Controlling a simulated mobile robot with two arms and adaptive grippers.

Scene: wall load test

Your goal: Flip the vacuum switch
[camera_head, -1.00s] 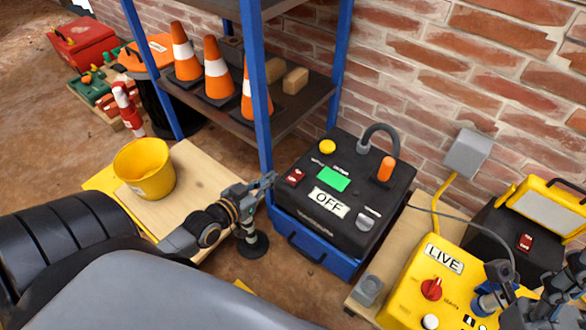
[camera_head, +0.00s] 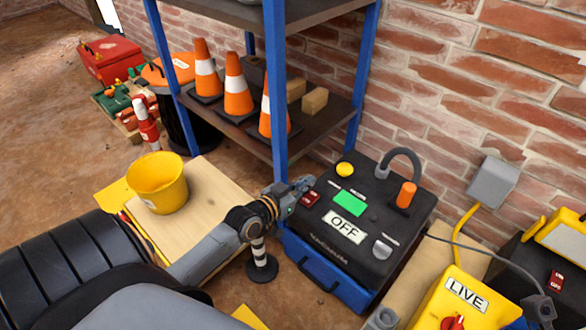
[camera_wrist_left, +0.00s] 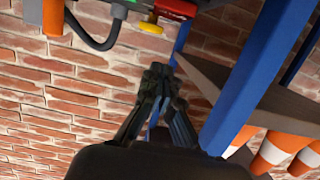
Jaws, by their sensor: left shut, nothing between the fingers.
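The vacuum unit is a black box (camera_head: 375,225) on a blue base, with a white OFF label (camera_head: 345,227) and a green panel (camera_head: 349,203). A small red switch (camera_head: 310,199) sits near its left edge; in the left wrist view a red switch (camera_wrist_left: 174,8) is cut by the top edge. My left gripper (camera_head: 303,184) is shut and empty, its tips right by the red switch at the box's left edge. In the left wrist view the closed fingers (camera_wrist_left: 157,72) point up towards the red switch; I cannot tell whether they touch it.
A blue shelf post (camera_head: 276,90) stands just behind my left gripper. The shelf holds orange cones (camera_head: 237,88). A yellow bucket (camera_head: 157,183) stands on a board at left. A yellow LIVE box (camera_head: 468,293) is at lower right.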

